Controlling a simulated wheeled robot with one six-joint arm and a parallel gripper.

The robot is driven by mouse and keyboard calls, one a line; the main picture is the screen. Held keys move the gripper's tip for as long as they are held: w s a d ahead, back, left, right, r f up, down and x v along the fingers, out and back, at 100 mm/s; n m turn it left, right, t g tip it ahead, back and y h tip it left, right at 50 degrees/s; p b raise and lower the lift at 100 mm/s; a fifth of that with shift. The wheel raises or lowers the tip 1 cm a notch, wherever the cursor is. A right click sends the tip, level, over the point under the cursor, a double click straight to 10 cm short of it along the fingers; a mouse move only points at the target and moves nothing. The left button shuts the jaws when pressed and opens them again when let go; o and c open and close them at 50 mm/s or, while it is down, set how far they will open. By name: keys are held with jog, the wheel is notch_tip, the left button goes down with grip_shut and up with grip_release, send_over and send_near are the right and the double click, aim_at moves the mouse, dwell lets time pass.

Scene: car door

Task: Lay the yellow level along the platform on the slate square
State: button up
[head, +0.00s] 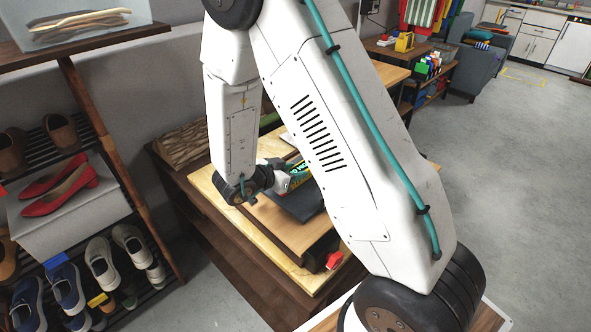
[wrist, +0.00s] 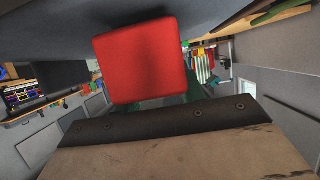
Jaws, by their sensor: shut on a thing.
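A short yellow strip with dark marks, which looks like the yellow level (head: 299,169), shows beside my gripper (head: 284,182) in the head view. My gripper is shut on it, though my arm hides most of both. A dark square, which looks like the slate square (head: 300,205), lies under and in front of the gripper on the wooden platform (head: 283,234). Whether the level touches the slate cannot be told. In the wrist view the fingertips and the level cannot be made out.
A red block (wrist: 140,60) fills the upper middle of the wrist view, above a dark riveted edge (wrist: 160,124). A small red thing (head: 333,260) is at the platform's front edge. A shoe rack (head: 100,130) stands left. Grey floor (head: 510,190) is clear at right.

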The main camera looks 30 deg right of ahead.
jog(key=shift+a, duration=0.2)
jog(key=o, duration=1.1)
jog(key=shift+o, duration=0.2)
